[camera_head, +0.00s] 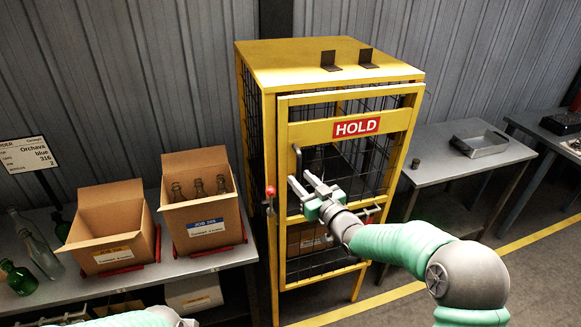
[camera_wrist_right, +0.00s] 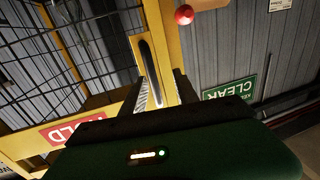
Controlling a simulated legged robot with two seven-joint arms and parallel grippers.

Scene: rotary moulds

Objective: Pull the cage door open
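The yellow cage (camera_head: 258,62) stands against the wall, and its mesh door (camera_head: 283,250) with a red HOLD sign (camera_head: 356,127) looks shut. The upright grey door handle (camera_head: 297,158) is on the door's left side; the handle also shows in the right wrist view (camera_wrist_right: 148,62). My right gripper (camera_head: 303,184) is at the handle's lower part. In the right wrist view my right gripper's fingers (camera_wrist_right: 160,92) are apart, one on each side of the handle; contact is not clear. Part of my left arm shows at the bottom edge, but its gripper is out of view.
A red knob (camera_head: 270,191) sits on the cage's left post. Left is a bench (camera_head: 185,268) with two cardboard boxes (camera_head: 108,230) and green bottles (camera_head: 40,252). Right is a table (camera_head: 455,172) with a metal tray (camera_head: 480,140). Floor with a yellow line (camera_head: 405,290) lies in front.

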